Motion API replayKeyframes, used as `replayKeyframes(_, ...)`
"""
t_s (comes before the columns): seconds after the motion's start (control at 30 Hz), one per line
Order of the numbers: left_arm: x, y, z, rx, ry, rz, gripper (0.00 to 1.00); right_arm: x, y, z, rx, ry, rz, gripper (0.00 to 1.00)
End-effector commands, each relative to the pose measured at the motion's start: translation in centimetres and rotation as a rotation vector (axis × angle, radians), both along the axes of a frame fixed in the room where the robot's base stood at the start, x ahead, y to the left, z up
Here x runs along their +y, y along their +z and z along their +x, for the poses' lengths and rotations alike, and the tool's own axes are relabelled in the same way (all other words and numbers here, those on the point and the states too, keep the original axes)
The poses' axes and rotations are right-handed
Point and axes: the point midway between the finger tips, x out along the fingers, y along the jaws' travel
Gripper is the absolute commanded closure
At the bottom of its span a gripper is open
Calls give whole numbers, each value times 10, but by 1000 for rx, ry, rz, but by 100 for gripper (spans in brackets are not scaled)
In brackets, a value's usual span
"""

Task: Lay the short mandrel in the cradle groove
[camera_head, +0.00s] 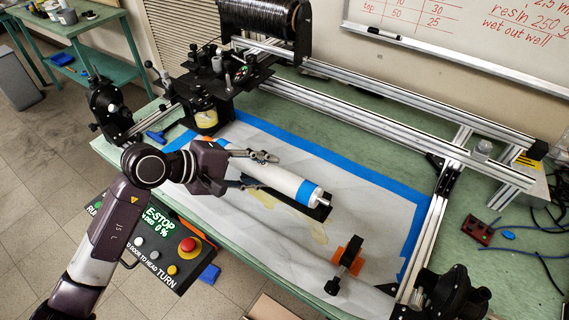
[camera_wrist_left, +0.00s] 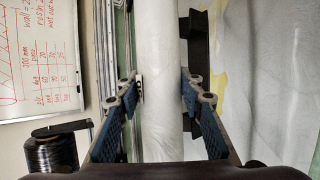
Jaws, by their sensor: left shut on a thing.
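The short mandrel (camera_head: 290,181) is a white cylinder with a blue band near its near right end and a thin metal shaft tip. My left gripper (camera_head: 256,170) is shut on it, with one finger on each side. In the left wrist view the mandrel (camera_wrist_left: 160,85) runs lengthwise between the blue-padded fingers of the gripper (camera_wrist_left: 163,90). A black part with a notched edge, possibly the cradle (camera_head: 320,212), shows beside and under the mandrel's near end; it also shows in the wrist view (camera_wrist_left: 197,52). Its groove is hidden, and I cannot tell whether the mandrel touches it.
A white sheet edged with blue tape (camera_head: 405,199) covers the green bench. An orange and black part (camera_head: 346,262) stands near its front edge. Aluminium rails (camera_head: 395,98) and a black spool (camera_head: 265,15) stand behind. A control box with a red button (camera_head: 188,245) is below my arm.

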Motion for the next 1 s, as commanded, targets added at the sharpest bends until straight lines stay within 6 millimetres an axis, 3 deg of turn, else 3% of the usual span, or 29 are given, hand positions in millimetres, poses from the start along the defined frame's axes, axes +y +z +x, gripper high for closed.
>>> replayKeyframes(0.2, -35, -14, 38, -5, -18, 0, 100, -2, -22, 1, -1, 2, -2, 44)
replayKeyframes(0.4, -47, -19, 56, -4, -17, -2, 100, -9, -28, 1, -2, 4, -10, 44)
replayKeyframes(0.83, -49, -20, 58, -2, -18, -5, 100, -10, -29, 1, -2, 4, -12, 44)
replayKeyframes(1.0, -49, -30, 58, -1, -17, -6, 100, -10, -33, 1, -2, 4, -12, 44)
